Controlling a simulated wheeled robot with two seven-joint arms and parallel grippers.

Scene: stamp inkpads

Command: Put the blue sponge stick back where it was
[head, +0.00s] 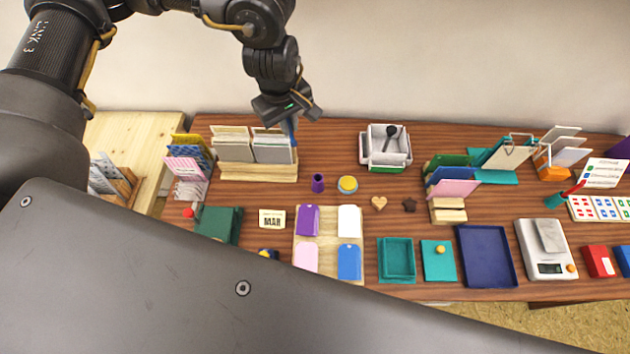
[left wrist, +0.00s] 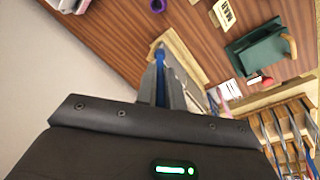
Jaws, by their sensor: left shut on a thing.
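My left gripper (head: 288,112) points down at the back of the table, over the right end of a wooden card rack (head: 258,173). It is shut on the blue sponge stick (head: 292,132), of which a short blue part shows below the fingers. In the left wrist view the stick (left wrist: 160,62) is a blue strip between the fingers, beside the wooden rack (left wrist: 183,50). I cannot tell whether it touches the rack. The stick's sponge end is not clearly visible. My right gripper is not in view.
A small purple cup (head: 318,183) and a round yellow-topped tin (head: 347,185) stand right of the rack. A white tray (head: 369,159) with a dark utensil stands farther right. A teal cup (head: 555,201) holds a red stick.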

